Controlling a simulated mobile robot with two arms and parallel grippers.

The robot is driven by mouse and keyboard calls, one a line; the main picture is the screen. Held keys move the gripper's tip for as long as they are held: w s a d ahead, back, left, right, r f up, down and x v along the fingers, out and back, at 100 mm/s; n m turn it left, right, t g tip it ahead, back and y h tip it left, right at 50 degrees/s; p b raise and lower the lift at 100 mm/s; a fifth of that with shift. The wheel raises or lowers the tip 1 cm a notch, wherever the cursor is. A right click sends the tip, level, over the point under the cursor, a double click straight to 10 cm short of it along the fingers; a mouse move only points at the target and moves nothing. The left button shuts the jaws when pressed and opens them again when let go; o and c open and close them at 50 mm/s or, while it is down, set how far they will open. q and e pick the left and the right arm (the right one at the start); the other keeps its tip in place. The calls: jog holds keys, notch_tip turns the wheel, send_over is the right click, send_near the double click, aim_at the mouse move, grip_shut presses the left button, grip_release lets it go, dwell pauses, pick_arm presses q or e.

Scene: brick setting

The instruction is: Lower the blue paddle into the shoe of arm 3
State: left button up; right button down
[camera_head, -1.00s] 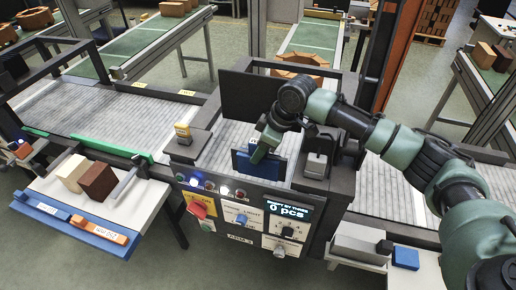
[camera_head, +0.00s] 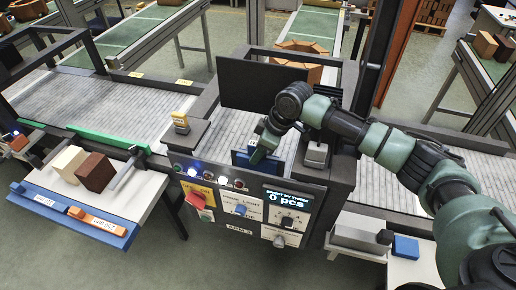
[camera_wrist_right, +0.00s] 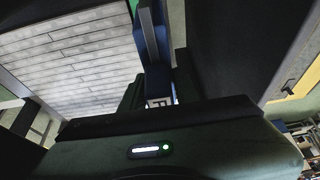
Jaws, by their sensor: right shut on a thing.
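The blue paddle (camera_head: 241,159) is upright behind the top edge of the arm 3 control panel (camera_head: 240,208). My right gripper (camera_head: 261,152) is shut on it from above. Its lower edge is hidden behind the panel, so I cannot tell whether it touches the shoe. In the right wrist view the blue paddle (camera_wrist_right: 158,75) runs up from the jaws as a narrow blue and dark strip, beside a grey slatted surface. I cannot make out the shoe of arm 3 in either view. My left gripper is not in view.
A black plate (camera_head: 262,84) stands behind the paddle. A grey block (camera_head: 317,154) is right of it, and a yellow-topped block (camera_head: 180,121) left. A white side table (camera_head: 135,196) holds a cream and a brown block. A blue block (camera_head: 405,247) lies at lower right.

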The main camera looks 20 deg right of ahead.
dwell(0.6)
jog(key=shift+p, duration=0.55)
dwell(0.5)
jog(key=shift+p, duration=0.6)
dwell(0.5)
jog(key=shift+f+b, duration=0.85)
jog(key=shift+f, duration=0.85)
jog(key=shift+r, duration=0.1)
jog(key=shift+r+p, duration=1.3)
jog(key=shift+p, duration=0.05)
jog(key=shift+f+b, duration=0.5)
jog(key=shift+f, duration=0.55)
dwell(1.1)
